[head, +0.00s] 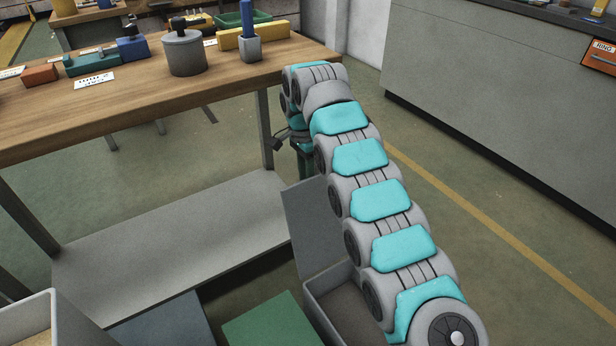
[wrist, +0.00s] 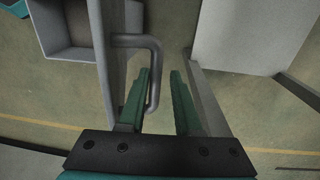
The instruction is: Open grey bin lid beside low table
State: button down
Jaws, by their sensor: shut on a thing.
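The grey bin (head: 318,308) stands on the floor by the table, partly hidden behind my arm. Its grey lid (head: 311,228) stands raised, close to upright, on the table side, and part of the bin's inside shows. In the wrist view the lid (wrist: 104,60) is seen nearly edge-on, with the open bin (wrist: 50,45) at upper left. A bent grey handle (wrist: 153,55) sticks out from the lid. My gripper (wrist: 158,88) has its green fingers on either side of the handle bar, shut on it. In the head view my gripper (head: 304,165) is partly hidden by my arm.
The wooden table (head: 130,115) holds a grey pot (head: 184,55) and several coloured blocks. A grey lower shelf (head: 170,235) is below it. A green lid (head: 270,325) and a dark blue-grey lid (head: 160,325) lie left of the bin. Floor is clear at right.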

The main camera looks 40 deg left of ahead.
jog(key=shift+w+a+f, duration=0.1)
jog(key=shift+w+a, duration=0.1)
jog(key=shift+a, duration=0.1)
jog(key=c, duration=0.8)
grip_release()
jog(key=shift+a+f, duration=0.1)
jog(key=shift+f, duration=0.05)
jog(key=shift+c, duration=0.2)
jog(key=shift+s+d, duration=0.1)
jog(key=shift+d, duration=0.1)
